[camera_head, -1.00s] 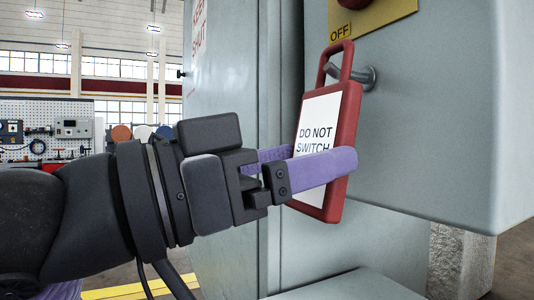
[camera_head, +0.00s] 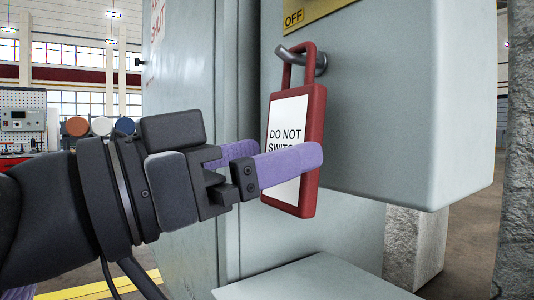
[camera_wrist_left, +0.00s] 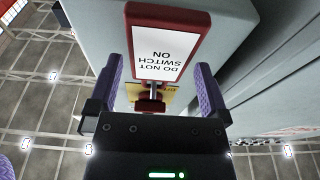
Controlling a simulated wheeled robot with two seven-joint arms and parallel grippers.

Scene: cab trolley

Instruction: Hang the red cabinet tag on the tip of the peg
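The red cabinet tag (camera_head: 314,130), with a white "DO NOT SWITCH" face, hangs upright beside the grey switch box. Its top loop (camera_head: 287,72) is around the grey peg (camera_head: 320,62), and the peg's tip shows left of the loop. My left gripper (camera_head: 272,158) has its purple fingers on either side of the tag's lower half. In the left wrist view the tag (camera_wrist_left: 170,45) sits between the spread fingers (camera_wrist_left: 158,85), with narrow gaps at its sides; the gripper looks open. The peg (camera_wrist_left: 153,88) shows partly there. My right gripper is out of view.
The grey switch box (camera_head: 410,110) with a yellow OFF plate (camera_head: 312,10) is right of the tag. A tall grey cabinet (camera_head: 185,75) stands behind the gripper, and a grey ledge (camera_head: 320,280) is below.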

